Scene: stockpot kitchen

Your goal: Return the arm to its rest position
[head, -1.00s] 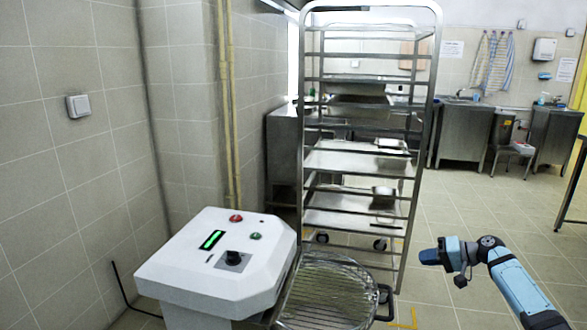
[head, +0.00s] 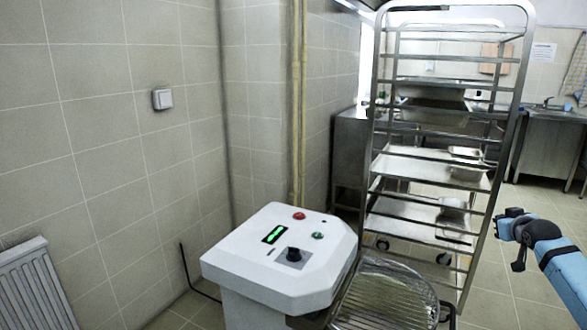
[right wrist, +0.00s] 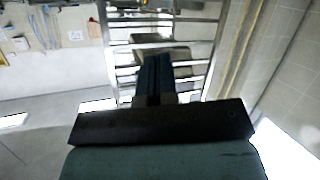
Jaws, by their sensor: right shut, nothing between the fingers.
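My right arm (head: 560,262) comes in from the right edge in the head view. My left gripper does not show in either view.
A white control box (head: 285,262) has a red button, a green button, a black knob and a green display. Beside it is a round wire-covered pot (head: 385,302). A metal tray rack (head: 375,150) stands behind. A radiator (head: 38,290) is at lower left. Floor at right is clear.

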